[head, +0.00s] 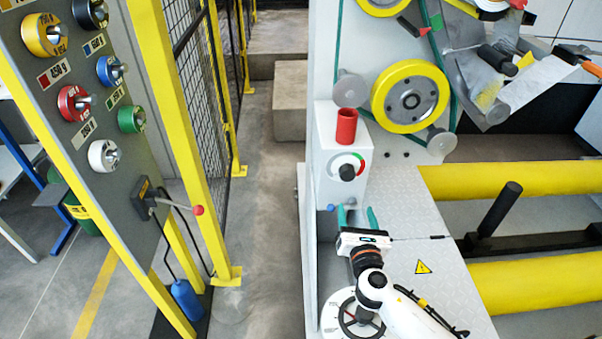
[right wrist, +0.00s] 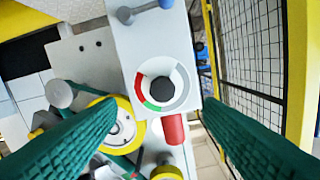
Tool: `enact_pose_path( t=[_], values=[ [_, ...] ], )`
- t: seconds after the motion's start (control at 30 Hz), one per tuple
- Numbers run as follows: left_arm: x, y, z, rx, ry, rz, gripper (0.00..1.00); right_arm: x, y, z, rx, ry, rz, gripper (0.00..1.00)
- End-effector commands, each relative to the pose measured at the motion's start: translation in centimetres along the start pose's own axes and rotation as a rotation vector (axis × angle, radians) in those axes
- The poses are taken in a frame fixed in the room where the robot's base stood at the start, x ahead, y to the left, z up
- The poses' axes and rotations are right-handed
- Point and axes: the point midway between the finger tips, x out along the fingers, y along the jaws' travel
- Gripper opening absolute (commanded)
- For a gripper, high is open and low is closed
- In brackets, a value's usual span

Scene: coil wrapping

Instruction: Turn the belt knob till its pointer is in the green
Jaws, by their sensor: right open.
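The belt knob (head: 347,172) is a dark round knob on the front of a light grey box (head: 328,150), with a coloured arc dial around it. In the right wrist view the knob (right wrist: 160,89) sits in a dial (right wrist: 178,103) with a red and a green section. I cannot make out where its pointer stands. My right gripper (head: 357,216) is below the knob in the head view, open and apart from it. In the right wrist view its green fingers (right wrist: 158,112) stand wide apart, with the knob showing between and beyond them. My left gripper is out of view.
A red cylinder (head: 346,127) stands on top of the box. A yellow-rimmed wheel (head: 410,97) is behind it. A handwheel (head: 341,312) lies below my right arm. A panel with coloured knobs (head: 75,102) and a yellow-framed fence stand at left. The floor between is clear.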

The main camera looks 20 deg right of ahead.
Motion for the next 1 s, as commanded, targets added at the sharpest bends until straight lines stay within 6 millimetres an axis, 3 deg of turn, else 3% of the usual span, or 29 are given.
enact_pose_path(
  t=[0.23, 0.4, 0.7, 1.0],
  values=[
    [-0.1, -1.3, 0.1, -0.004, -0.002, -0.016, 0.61, 1.9, -0.4, -1.2, -0.032, 0.028, -0.006, 0.61],
    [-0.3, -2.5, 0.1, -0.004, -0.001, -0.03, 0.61, 5.2, -0.4, -1.2, -0.028, 0.028, -0.005, 0.61],
    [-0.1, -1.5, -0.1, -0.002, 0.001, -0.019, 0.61, 10.5, -0.4, -1.1, -0.027, 0.024, -0.005, 0.61],
    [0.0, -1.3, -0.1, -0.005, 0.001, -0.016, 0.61, 12.0, -0.4, -1.2, -0.026, 0.023, -0.006, 0.61]
  ],
)
